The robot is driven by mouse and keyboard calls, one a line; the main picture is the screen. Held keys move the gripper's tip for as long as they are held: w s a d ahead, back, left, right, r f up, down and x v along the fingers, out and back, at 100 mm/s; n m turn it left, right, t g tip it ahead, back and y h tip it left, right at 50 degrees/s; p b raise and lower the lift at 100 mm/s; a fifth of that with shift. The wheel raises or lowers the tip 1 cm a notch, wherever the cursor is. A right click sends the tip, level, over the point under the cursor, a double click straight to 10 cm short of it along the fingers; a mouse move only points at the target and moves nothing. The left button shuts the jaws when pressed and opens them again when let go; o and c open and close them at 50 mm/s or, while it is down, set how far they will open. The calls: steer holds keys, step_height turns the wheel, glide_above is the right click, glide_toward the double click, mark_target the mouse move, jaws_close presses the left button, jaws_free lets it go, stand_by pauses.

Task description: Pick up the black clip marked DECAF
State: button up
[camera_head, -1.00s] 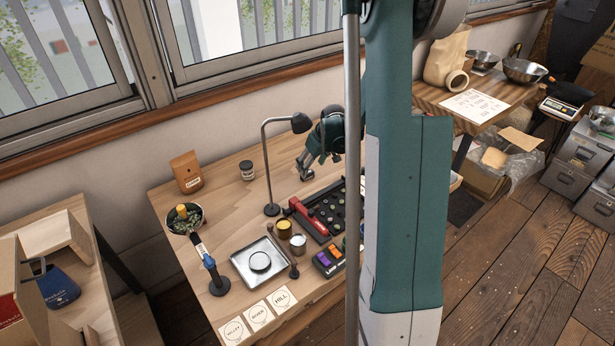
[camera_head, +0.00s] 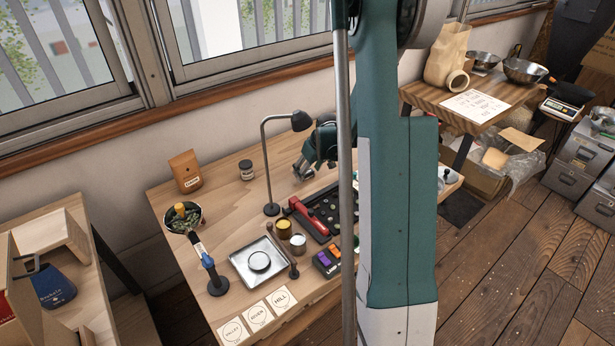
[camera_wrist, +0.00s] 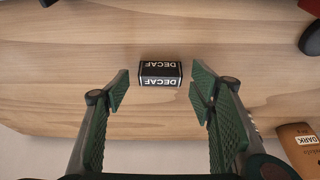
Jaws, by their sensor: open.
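The black clip marked DECAF (camera_wrist: 160,74) lies on the wooden table (camera_wrist: 90,90) in the wrist view, its white lettering upside down in the picture. My gripper (camera_wrist: 160,88) is open, with one green finger on each side of the clip's line. The clip sits between and slightly beyond the fingertips, with gaps on both sides and nothing held. In the head view my gripper (camera_head: 303,170) is low over the back of the table, right of the lamp.
A desk lamp (camera_head: 266,165) stands just left of my gripper. A black tray with a red tool (camera_head: 310,220) lies in front. The table around the clip is clear.

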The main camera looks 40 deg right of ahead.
mark_target(308, 173)
stand_by(0.5)
steer(key=c, duration=0.8)
steer(key=shift+o, duration=0.2)
step_height(308, 173, up, 10)
steer(key=p, duration=0.2)
